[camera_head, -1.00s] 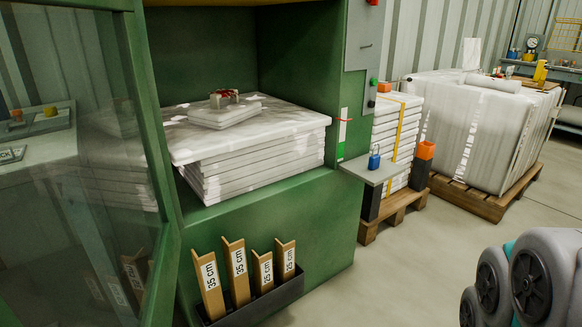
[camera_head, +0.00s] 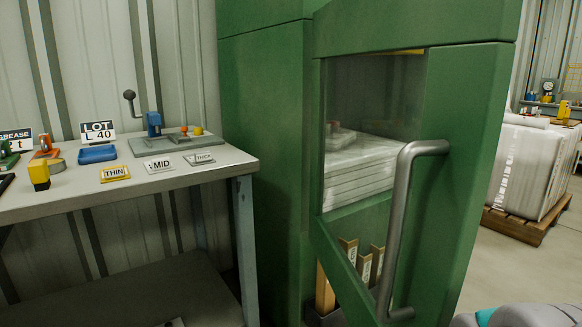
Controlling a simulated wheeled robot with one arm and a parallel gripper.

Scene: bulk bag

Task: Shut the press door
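The green press door (camera_head: 468,180) stands open in the head view, swung out from the green press (camera_head: 265,130) toward me. Its outer face is toward me, with a window and a long grey bar handle (camera_head: 399,215) on the right side. Through the window I see a stack of white wrapped sheets (camera_head: 362,165) inside the press. My gripper is not in view; only a grey and teal part of my arm shows at the bottom right.
A workbench (camera_head: 215,185) stands left of the press, holding thickness cards, tape rolls and a small blue tool. Angle pieces (camera_head: 364,268) in a dark bin show behind the door's lower part. A wrapped pallet load (camera_head: 530,165) stands at far right, with open floor before it.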

